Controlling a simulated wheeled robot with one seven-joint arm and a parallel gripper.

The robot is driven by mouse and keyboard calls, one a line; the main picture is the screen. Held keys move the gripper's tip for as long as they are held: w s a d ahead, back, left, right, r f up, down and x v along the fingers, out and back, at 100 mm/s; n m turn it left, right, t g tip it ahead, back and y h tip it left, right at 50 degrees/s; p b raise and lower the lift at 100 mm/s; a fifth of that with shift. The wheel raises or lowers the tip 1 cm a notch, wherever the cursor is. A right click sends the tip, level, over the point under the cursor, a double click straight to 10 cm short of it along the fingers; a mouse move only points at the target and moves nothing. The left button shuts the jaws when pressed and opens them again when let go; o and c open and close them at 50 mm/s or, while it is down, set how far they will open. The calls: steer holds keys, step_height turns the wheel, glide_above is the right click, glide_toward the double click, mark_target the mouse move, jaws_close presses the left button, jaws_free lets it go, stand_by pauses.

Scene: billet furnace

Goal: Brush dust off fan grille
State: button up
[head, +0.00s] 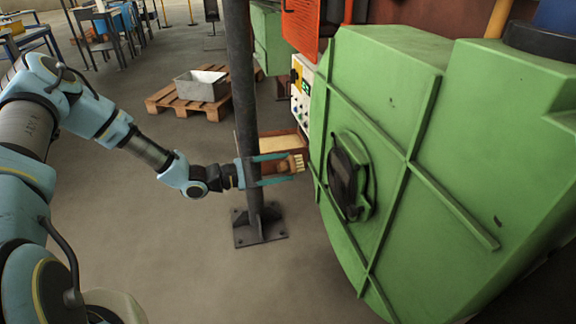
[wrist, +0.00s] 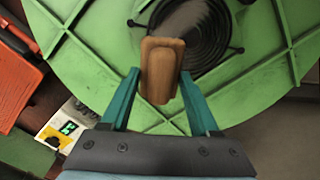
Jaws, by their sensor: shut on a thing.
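My gripper (head: 284,168) is shut on a wooden-handled brush. The brush's pale bristles (head: 299,162) show in the head view, pointing right toward the green machine. In the wrist view the brown wooden handle (wrist: 160,72) sits between my teal fingers, with blurred grey bristles beyond it. The dark round fan grille (head: 345,178) is set in the machine's side; in the wrist view it shows as black rings (wrist: 215,35) behind the brush, which hides part of it. In the head view a gap shows between the bristles and the grille.
A dark post (head: 242,90) on a bolted base plate stands beside my wrist. The green machine (head: 440,130) with raised ribs fills the right. A control panel (head: 300,90) and an open box (head: 279,143) lie behind my gripper. A pallet with a metal tub (head: 201,86) stands farther back.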

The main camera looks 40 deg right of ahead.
steer(key=shift+a, duration=0.15)
stand_by(0.3)
steer(key=s+d+f+b, duration=0.2)
steer(key=d+f+b, duration=0.2)
steer(key=d+b, duration=0.2)
steer(key=shift+s+d+f+b, duration=0.25)
steer(key=shift+d+b, duration=0.05)
steer(key=shift+b, duration=0.9)
steer(key=shift+x, duration=1.1)
steer(key=shift+a, duration=0.1)
